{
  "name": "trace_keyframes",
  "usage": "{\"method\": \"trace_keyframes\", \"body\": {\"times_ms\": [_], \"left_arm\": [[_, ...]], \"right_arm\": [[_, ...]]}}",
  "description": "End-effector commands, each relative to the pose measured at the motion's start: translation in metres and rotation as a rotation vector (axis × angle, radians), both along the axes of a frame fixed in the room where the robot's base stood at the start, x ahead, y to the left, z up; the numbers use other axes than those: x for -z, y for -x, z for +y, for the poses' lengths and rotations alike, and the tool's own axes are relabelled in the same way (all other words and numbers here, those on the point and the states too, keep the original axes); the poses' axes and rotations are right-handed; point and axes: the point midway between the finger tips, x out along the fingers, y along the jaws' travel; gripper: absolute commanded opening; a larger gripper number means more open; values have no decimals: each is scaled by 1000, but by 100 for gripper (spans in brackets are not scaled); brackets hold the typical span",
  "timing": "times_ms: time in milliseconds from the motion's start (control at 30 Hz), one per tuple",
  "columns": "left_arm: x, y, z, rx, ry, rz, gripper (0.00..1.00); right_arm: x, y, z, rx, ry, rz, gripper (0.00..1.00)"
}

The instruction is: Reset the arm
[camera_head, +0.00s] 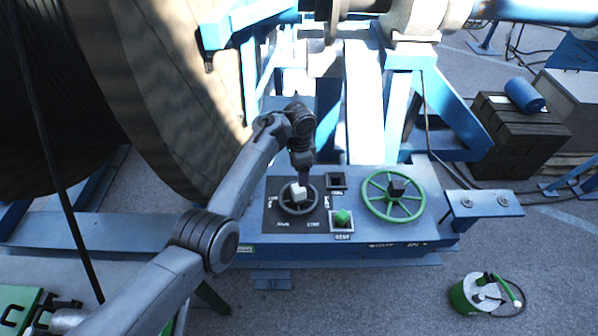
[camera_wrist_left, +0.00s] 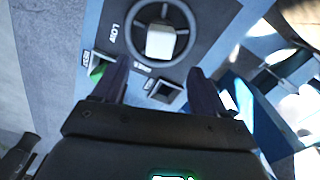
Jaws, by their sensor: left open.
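My left arm comes in from the lower left in the head view, and its gripper (camera_head: 303,178) is over the blue control panel (camera_head: 350,246). In the left wrist view the gripper (camera_wrist_left: 158,85) is open, with its two dark fingers apart and nothing between them. A small dark selector wheel with a pale knob (camera_head: 298,192) sits just below the fingertips in the head view. In the left wrist view the pale knob (camera_wrist_left: 163,42) lies ahead of the fingertips, apparently untouched. My right gripper is not in view.
A green handwheel (camera_head: 377,208) and a green button (camera_head: 342,217) are on the panel. A large cable reel (camera_head: 165,90) stands at the left. Dark crates (camera_head: 520,140) and a green-and-white canister (camera_head: 474,297) stand at the right. Floor in front of the panel is mostly clear.

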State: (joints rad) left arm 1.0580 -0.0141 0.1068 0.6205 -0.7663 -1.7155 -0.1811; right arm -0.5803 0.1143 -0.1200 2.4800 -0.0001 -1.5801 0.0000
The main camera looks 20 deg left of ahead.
Motion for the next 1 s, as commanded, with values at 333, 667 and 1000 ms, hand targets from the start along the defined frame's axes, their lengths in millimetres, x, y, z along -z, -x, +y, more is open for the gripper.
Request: {"method": "trace_keyframes", "body": {"times_ms": [333,667,1000], "left_arm": [[1,0,0,-2,0,0,72],[51,29,22,-138,-25,-30,72],[116,138,45,-388,-55,-133,72]], "right_arm": [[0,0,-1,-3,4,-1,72],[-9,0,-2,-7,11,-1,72],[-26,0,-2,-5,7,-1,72]]}}
